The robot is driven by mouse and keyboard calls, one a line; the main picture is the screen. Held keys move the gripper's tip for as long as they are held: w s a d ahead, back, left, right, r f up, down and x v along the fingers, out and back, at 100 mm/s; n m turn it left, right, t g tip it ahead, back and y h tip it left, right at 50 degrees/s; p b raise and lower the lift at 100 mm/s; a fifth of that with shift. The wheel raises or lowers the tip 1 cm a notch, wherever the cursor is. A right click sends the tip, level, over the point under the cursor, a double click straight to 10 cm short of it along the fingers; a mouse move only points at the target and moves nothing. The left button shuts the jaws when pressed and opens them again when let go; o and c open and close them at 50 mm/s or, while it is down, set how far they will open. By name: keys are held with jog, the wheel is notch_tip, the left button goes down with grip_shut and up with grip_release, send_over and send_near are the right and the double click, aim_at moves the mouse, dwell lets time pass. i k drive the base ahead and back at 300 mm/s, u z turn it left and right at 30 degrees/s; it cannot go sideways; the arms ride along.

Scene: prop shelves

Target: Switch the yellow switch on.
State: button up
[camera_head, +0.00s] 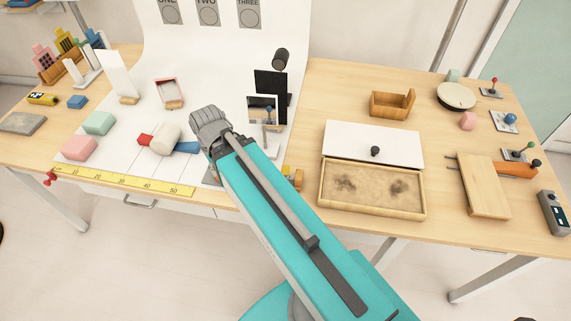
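I cannot make out a clear yellow switch. A small yellow-orange object (293,178) sits at the table's front edge, right beside my teal arm and partly hidden by it; I cannot tell whether it is a switch. My arm reaches from the bottom right up to a grey ribbed joint over the white mat. My gripper's fingers do not show.
A wooden tray (372,208) with a white lid panel (371,140) lies right of my arm.

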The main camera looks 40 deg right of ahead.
aim_at(286, 169)
jog(key=u, duration=0.1)
jog(key=k, duration=1.75)
jog(key=z, duration=0.4)
jog(key=i, duration=1)
